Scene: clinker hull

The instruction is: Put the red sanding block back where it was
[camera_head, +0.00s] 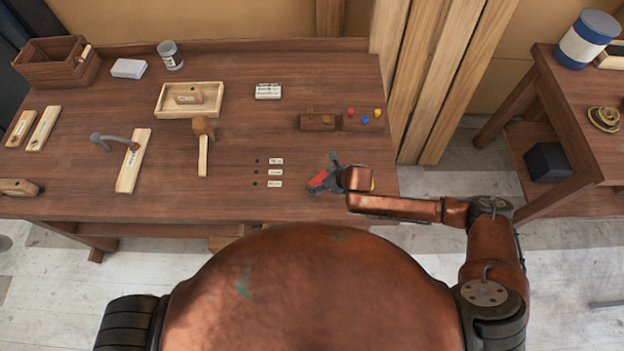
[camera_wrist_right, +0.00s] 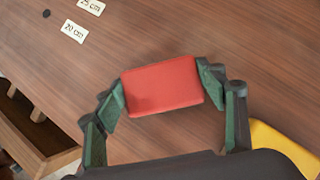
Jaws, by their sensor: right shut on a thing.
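The red sanding block (camera_head: 319,180) is at the right front of the workbench, partly hidden by my right gripper. In the right wrist view the red block (camera_wrist_right: 161,86) sits between the two green fingers of my right gripper (camera_wrist_right: 165,90), which touch its two ends. My right gripper (camera_head: 326,178) is shut on it, close to the bench top; I cannot tell whether the block touches the wood. To its left are small marks with labels (camera_head: 275,184); the wrist view shows a "20 cm" label (camera_wrist_right: 75,31) and a "25 cm" label. My left gripper is not in view.
A yellow thing (camera_wrist_right: 283,147) lies beside my right gripper. A wooden block (camera_head: 317,122) and a holder with coloured knobs (camera_head: 363,122) stand behind it. A mallet (camera_head: 203,145), a tray (camera_head: 172,112) and a clamp-like tool (camera_head: 133,160) are further left. The bench front edge is near.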

